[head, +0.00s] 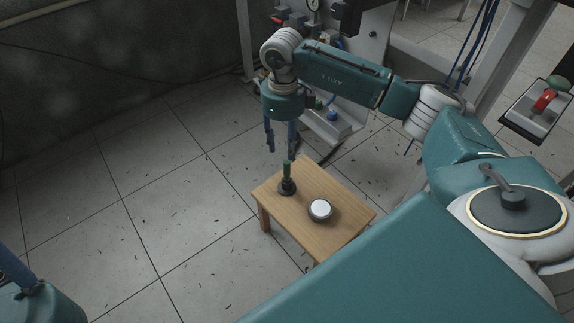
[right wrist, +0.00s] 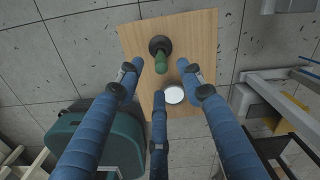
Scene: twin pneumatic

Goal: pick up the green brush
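The green brush (head: 287,180) stands upright on a small wooden table, its green handle up and its dark round base on the tabletop. In the right wrist view the brush (right wrist: 160,52) lies just beyond the spread fingertips. My right gripper (head: 281,151) hangs above the brush, pointing down. It also shows in the right wrist view (right wrist: 158,78), with three blue fingers apart and nothing held between them. Part of my left gripper (head: 18,272) shows at the lower left edge; its fingertips are out of frame.
The wooden table (head: 330,235) also bears a round white-topped disc (head: 320,209) close to the brush, and it shows in the right wrist view (right wrist: 174,95). A panel with gauges and fittings (head: 365,55) stands behind my right arm. The tiled floor left of the table is clear.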

